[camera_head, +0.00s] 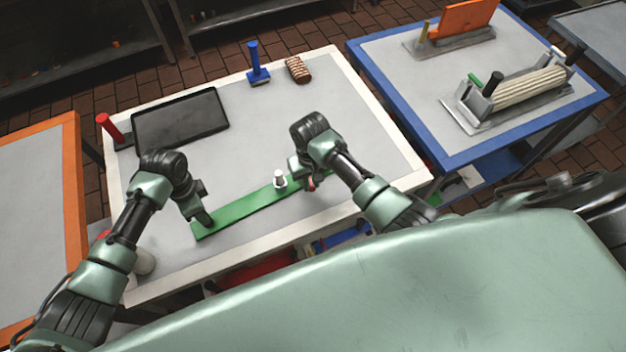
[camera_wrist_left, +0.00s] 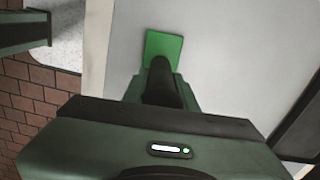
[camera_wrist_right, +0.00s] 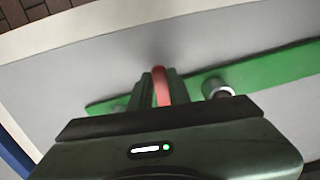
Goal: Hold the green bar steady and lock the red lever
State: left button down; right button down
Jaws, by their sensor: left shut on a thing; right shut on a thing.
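The green bar (camera_head: 240,209) lies on the white-rimmed table. Its left end also shows in the left wrist view (camera_wrist_left: 165,44). My left gripper (camera_head: 206,217) is at that end, shut on a dark upright grip (camera_wrist_left: 160,82) that appears to stand on the bar. My right gripper (camera_head: 308,184) is over the bar's right part, shut on the red lever (camera_wrist_right: 161,85), which sticks up between the fingers. In the head view the lever is mostly hidden by the gripper. A pale knob (camera_head: 280,179) stands on the bar left of my right gripper.
A black tray (camera_head: 180,120), another red-handled item (camera_head: 110,128), a blue-handled tool (camera_head: 257,64) and a brown ribbed roll (camera_head: 298,69) sit farther back. A blue-rimmed table (camera_head: 405,100) stands to the right. The table's middle is clear.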

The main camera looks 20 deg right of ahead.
jog(key=a+m, duration=0.1)
jog(key=m, duration=0.1)
jog(key=a+m, duration=0.1)
jog(key=m, duration=0.1)
jog(key=shift+w+a+r, duration=0.1)
jog(key=shift+w, duration=0.2)
jog(key=shift+w+a+m, duration=0.2)
jog(key=shift+a+m, duration=0.05)
jog(key=shift+m, duration=0.55)
jog(key=shift+w+a+m, duration=0.25)
jog(key=shift+m, duration=0.55)
jog(key=shift+w+a+m, duration=0.2)
jog(key=shift+a+m, duration=0.05)
jog(key=shift+m, duration=0.55)
jog(key=c, duration=1.3)
grip_release()
